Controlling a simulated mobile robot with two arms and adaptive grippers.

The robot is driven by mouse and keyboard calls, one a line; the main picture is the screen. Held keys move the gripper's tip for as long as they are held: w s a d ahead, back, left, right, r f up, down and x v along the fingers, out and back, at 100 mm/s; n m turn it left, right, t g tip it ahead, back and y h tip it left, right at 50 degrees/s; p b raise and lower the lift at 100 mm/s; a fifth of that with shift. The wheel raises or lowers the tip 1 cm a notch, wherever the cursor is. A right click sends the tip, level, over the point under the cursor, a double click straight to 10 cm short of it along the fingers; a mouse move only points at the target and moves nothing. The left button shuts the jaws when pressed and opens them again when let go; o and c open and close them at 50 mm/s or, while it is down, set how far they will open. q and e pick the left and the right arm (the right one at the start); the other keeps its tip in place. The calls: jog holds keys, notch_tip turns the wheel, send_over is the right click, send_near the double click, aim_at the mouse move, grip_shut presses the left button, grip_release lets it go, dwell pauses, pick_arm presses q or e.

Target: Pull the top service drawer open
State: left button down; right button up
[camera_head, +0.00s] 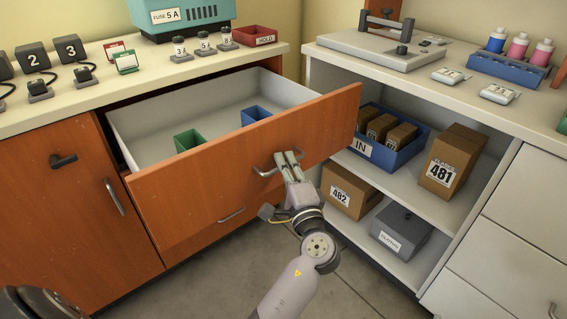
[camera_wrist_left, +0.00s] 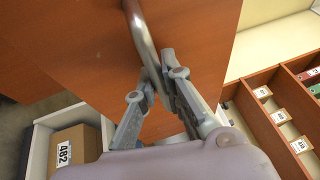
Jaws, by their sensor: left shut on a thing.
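The top service drawer (camera_head: 230,170) has an orange-brown wooden front and stands well out from the cabinet, its pale inside showing. Its metal bar handle (camera_head: 264,172) is on the front, right of the middle. My left gripper (camera_head: 289,158) is shut on this handle, coming from the front. In the left wrist view the handle (camera_wrist_left: 140,35) runs down between the fingertips of my left gripper (camera_wrist_left: 158,80). A green bin (camera_head: 189,140) and a blue bin (camera_head: 255,115) sit inside the drawer. My right gripper is not in view.
Below is another front with a handle (camera_head: 231,215). The open drawer's right end is close to the shelf unit with a blue IN bin (camera_head: 405,155), box 481 (camera_head: 450,165) and box 482 (camera_head: 345,192). Grey floor (camera_head: 215,275) in front is clear.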

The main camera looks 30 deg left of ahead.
pick_arm(q)
jog(key=shift+f, duration=0.1)
jog(key=c, duration=1.7)
grip_release()
jog(key=v, duration=0.7)
jog(key=shift+s+d, duration=0.1)
jog(key=shift+s, duration=0.1)
